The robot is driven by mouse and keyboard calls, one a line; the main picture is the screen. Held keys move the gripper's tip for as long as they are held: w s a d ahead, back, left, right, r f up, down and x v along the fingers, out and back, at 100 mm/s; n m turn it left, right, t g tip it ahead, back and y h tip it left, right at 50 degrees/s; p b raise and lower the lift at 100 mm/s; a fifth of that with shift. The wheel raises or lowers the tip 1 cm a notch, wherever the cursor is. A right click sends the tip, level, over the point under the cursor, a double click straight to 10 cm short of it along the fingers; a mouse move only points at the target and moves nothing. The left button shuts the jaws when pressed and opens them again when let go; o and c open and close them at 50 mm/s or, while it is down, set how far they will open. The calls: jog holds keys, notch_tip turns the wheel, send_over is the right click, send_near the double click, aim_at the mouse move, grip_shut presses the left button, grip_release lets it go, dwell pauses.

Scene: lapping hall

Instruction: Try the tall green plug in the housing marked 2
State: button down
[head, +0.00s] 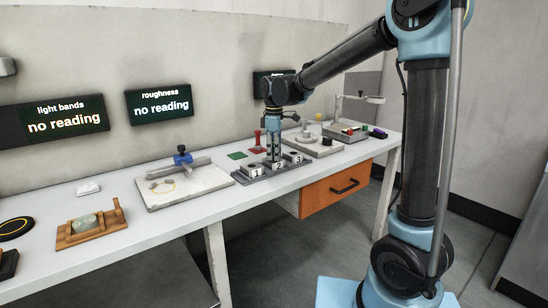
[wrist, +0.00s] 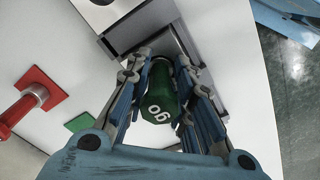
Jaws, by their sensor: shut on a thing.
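My gripper (wrist: 168,92) is shut on a green plug (wrist: 162,103) with a number on its end face, seen end-on between the fingers in the wrist view. In the head view my gripper (head: 273,158) points down over the middle of a grey rack with three light housings. The middle housing (head: 276,167), between the two outer ones, is partly hidden by the fingers; its mark is too small to read surely. In the wrist view a grey housing (wrist: 165,42) lies just beyond the plug. Whether the plug's lower end is inside the housing is hidden.
Outer housings stand at left (head: 253,171) and right (head: 294,158). A red plug (head: 257,138) stands on a red pad behind; a bare green pad (head: 237,155) lies beside it. A plate with a blue-knobbed tool (head: 182,155) is left. Screens (head: 158,102) read "no reading".

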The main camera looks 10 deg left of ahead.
jog(key=shift+r, duration=3.5)
